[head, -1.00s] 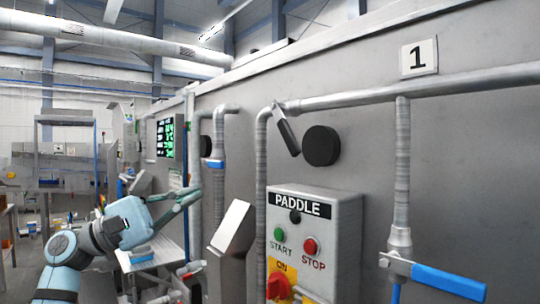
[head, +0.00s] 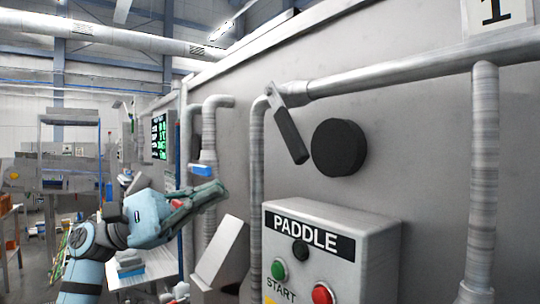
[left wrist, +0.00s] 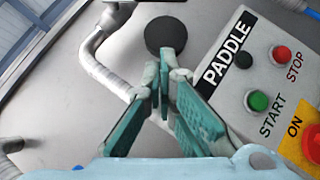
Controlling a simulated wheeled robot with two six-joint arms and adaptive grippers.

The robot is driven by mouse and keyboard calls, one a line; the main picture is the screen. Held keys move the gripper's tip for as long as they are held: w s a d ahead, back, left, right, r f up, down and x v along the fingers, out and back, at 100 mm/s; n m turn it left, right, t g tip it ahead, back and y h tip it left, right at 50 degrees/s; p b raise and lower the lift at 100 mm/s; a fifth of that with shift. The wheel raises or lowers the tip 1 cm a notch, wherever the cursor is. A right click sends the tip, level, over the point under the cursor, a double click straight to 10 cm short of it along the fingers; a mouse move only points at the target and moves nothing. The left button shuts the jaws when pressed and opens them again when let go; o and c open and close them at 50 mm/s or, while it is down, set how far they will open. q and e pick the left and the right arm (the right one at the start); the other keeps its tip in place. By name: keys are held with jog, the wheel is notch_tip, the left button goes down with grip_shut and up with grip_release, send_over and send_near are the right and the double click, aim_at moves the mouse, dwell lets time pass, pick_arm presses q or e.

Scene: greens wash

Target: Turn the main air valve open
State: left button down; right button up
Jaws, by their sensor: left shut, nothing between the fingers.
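A lever valve with a dark grey handle (head: 290,135) sits on the big grey pipe's bend in the head view. Its handle hangs down and slants to the right. No label marks it as the main air valve. My left gripper (head: 221,190) is left of and below this lever, apart from it. Its fingers are shut and empty, pointing right towards the wall. The left wrist view shows the fingers (left wrist: 165,75) in front of the grey wall, with the black round knob (left wrist: 166,35) beyond them. My right gripper is not in view.
The PADDLE box (head: 325,250) with green and red buttons juts from the wall, right of my gripper. A slanted grey box (head: 222,255) stands below the gripper. A smaller pipe with a blue fitting (head: 203,170) runs behind it. A lit screen (head: 158,137) is farther left.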

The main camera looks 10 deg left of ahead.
aim_at(284, 120)
pick_arm(q)
jog(key=s+d+r+p, duration=0.1)
jog(key=d+r+p, duration=0.1)
jog(key=d+r, duration=0.3)
jog(key=d, duration=0.4)
jog(key=shift+s+d+r+p, duration=0.2)
jog(key=shift+d+r+p, duration=0.1)
jog(key=shift+d+r, duration=0.1)
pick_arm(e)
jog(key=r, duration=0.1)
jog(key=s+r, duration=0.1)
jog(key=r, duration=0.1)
pick_arm(q)
jog(key=shift+s+d+r+n+t, duration=0.1)
jog(key=shift+s+d+n+t, duration=0.05)
jog(key=shift+s+n+t, duration=0.3)
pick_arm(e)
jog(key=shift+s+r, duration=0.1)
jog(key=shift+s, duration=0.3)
pick_arm(q)
jog(key=shift+n+t, duration=0.25)
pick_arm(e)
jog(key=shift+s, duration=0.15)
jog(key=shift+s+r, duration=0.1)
